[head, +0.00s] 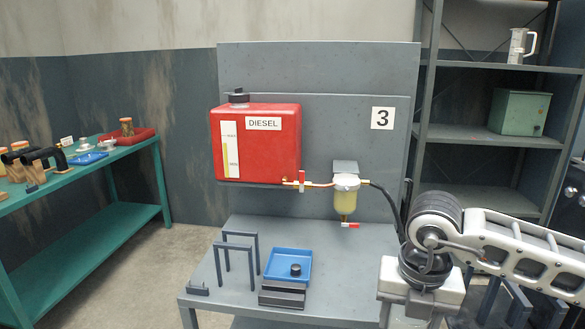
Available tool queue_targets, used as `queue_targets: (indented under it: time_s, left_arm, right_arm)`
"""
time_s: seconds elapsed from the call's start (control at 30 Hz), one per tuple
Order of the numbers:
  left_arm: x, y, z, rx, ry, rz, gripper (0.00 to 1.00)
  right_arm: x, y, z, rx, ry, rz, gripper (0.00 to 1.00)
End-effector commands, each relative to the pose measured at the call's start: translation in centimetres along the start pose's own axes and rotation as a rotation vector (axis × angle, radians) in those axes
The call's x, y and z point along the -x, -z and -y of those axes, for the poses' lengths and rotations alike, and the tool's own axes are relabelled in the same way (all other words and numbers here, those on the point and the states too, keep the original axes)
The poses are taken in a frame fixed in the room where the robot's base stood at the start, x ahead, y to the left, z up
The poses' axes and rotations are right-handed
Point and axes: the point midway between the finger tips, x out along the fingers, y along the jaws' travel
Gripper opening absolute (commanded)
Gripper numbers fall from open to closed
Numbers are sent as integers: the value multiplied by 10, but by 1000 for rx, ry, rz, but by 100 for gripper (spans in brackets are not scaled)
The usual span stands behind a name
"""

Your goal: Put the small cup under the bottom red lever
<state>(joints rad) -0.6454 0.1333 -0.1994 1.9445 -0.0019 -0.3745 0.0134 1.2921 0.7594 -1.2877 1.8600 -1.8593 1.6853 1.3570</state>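The bottom red lever (351,225) sits at the lower end of the filter (346,196) with a yellowish bowl, above the grey bench. Another red lever (302,181) is higher up, next to the tank. I cannot clearly identify the small cup. Small white items (84,144) on the green bench at the left are too small to name surely. A measuring jug with a handle (520,46) stands on the top shelf at the right. My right arm (425,235) enters from the right; its gripper is not in view, nor is my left gripper.
A red diesel tank (256,143) is mounted on the grey panel. The grey bench (225,292) holds dark frames (238,255), a blue tray (288,256) with a small black piece (295,269), and a dark block (282,296). The bench below the lever looks clear.

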Motion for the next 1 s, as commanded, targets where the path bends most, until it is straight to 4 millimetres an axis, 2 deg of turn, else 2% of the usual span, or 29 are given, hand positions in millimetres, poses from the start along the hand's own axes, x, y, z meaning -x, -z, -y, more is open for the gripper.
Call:
queue_targets:
  time_s: [1.0]
  left_arm:
    - [1,-3,0,1,1,7,78]
  right_arm:
    - [25,34,18,2525,-306,-2,33]
